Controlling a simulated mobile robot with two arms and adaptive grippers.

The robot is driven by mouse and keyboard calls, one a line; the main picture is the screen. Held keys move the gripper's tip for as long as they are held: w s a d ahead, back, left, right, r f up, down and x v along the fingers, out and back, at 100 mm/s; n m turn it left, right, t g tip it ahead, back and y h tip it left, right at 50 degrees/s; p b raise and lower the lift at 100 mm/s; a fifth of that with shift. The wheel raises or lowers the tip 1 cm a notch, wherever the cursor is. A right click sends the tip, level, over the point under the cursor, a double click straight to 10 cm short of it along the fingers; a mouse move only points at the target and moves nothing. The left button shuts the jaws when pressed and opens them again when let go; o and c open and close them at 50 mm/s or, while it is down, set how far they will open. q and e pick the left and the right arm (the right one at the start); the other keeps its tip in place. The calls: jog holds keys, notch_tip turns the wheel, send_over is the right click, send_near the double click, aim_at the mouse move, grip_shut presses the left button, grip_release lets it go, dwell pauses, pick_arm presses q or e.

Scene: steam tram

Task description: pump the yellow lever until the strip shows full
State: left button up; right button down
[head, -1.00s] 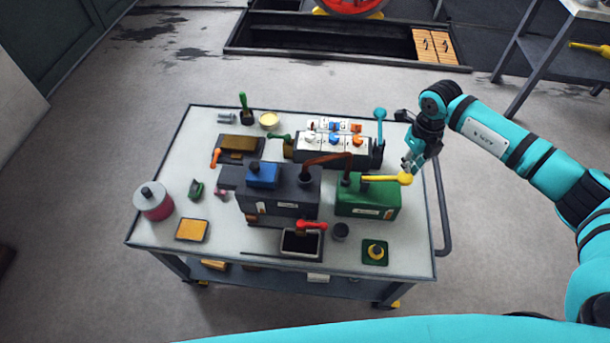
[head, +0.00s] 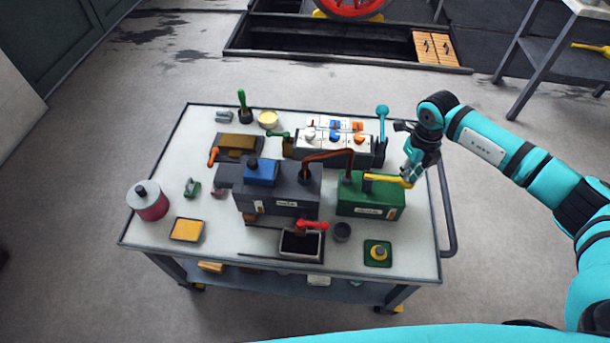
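The yellow lever (head: 388,179) sticks out to the right from the top of a green box (head: 371,197) on the cart. It slopes slightly down to its right end. The box has a small pale label (head: 369,211) on its front; I cannot read it or see a fill strip. My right gripper (head: 409,173) is at the lever's right end, its fingers close against it. They are too small to tell whether they are shut on it. My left gripper is not in view.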

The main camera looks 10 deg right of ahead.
jog(key=shift+f+b, duration=0.35)
jog(key=shift+f, duration=0.3)
jog(key=shift+r+p, duration=2.35)
jog(key=shift+r, duration=0.9)
jog(key=shift+f, duration=0.2)
jog(key=shift+a+f+b, duration=0.1)
jog(key=shift+f+b, duration=2.5)
jog(key=shift+f, duration=0.6)
jog(key=shift+r+p, duration=2.45)
jog(key=shift+r, duration=0.95)
jog(key=shift+f, duration=0.1)
